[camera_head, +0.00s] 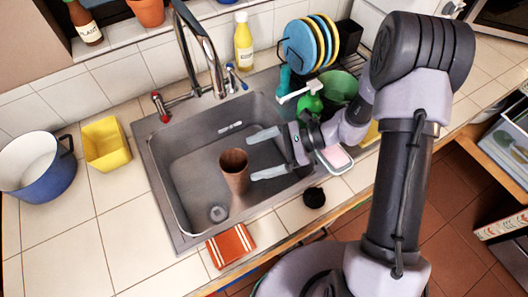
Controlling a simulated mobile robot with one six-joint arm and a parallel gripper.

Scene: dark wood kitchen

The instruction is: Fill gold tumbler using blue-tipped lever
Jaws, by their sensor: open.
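The gold tumbler (235,170), brownish in this light, stands upright in the sink basin near its middle. My gripper (258,155) is open, its two pale fingers pointing left toward the tumbler from the right. The fingertips look close to it; whether they touch it I cannot tell. The blue-tipped lever (238,80) is on the right of the faucet (205,60). A red-tipped lever (158,100) is on its left. The faucet spout curves over the back of the basin, behind the tumbler. No water stream shows.
A yellow container (106,144) and blue pot (45,168) stand left of the sink (160,215). A yellow bottle (243,43) stands behind the faucet. Plates (300,45) and green dishes (338,86) are at right. An orange cloth (230,245) lies at the front edge.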

